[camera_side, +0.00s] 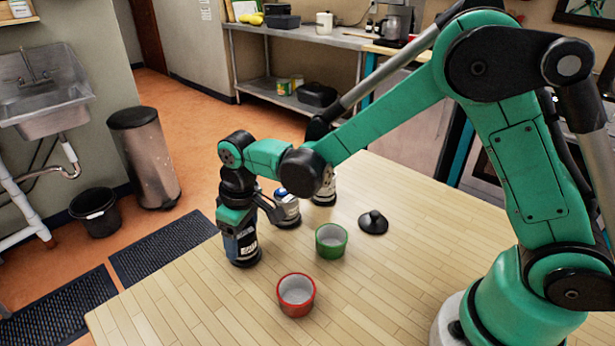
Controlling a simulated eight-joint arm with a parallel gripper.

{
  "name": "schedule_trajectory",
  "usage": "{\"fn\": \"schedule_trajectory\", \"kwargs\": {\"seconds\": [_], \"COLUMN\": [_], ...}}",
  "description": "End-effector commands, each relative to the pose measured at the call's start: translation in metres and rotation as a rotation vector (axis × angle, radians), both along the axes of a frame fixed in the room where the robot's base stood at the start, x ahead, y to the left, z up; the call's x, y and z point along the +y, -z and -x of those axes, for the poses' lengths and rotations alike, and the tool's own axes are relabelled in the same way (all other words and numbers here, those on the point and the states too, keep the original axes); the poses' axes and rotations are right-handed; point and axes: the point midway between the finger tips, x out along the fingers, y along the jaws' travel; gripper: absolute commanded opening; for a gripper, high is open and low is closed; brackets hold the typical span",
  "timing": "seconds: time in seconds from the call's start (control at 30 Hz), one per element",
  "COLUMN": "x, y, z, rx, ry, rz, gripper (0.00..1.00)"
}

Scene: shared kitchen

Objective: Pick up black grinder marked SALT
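A dark, upright grinder (246,249) with a white marking stands on the wooden table, near its left edge. The marking is too small to read. My gripper (252,216) points down over the grinder's upper part, which it largely hides. One finger is in front of the grinder and the other is to its right, with a visible gap. The fingers look spread, and I see no clear grip on the grinder. Contact on the near side cannot be told.
A blue-topped jar (287,210) stands close right of my gripper, with a pale container (325,190) behind. A green bowl (331,242), a red bowl (296,295) and a black knobbed lid (373,222) are nearby.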

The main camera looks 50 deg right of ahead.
Motion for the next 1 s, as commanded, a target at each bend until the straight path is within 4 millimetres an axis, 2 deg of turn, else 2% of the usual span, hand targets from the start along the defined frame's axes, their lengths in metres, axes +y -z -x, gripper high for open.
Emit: {"fn": "schedule_trajectory", "kwargs": {"seconds": [0.03, 0.1, 0.4, 0.57, 0.73, 1.0], "x": [0.000, 0.000, 0.000, 0.000, 0.000, 0.000], "y": [0.000, 0.000, -0.002, -0.012, -0.042, -0.121], "z": [0.000, 0.000, 0.000, 0.000, 0.000, 0.001], "rx": [0.000, 0.000, 0.000, 0.000, 0.000, 0.000], "ry": [0.000, 0.000, 0.000, 0.000, 0.000, 0.000], "rz": [0.000, 0.000, 0.000, 0.000, 0.000, 0.000], "gripper": [0.18, 0.00, 0.00, 0.00, 0.00, 0.00]}}
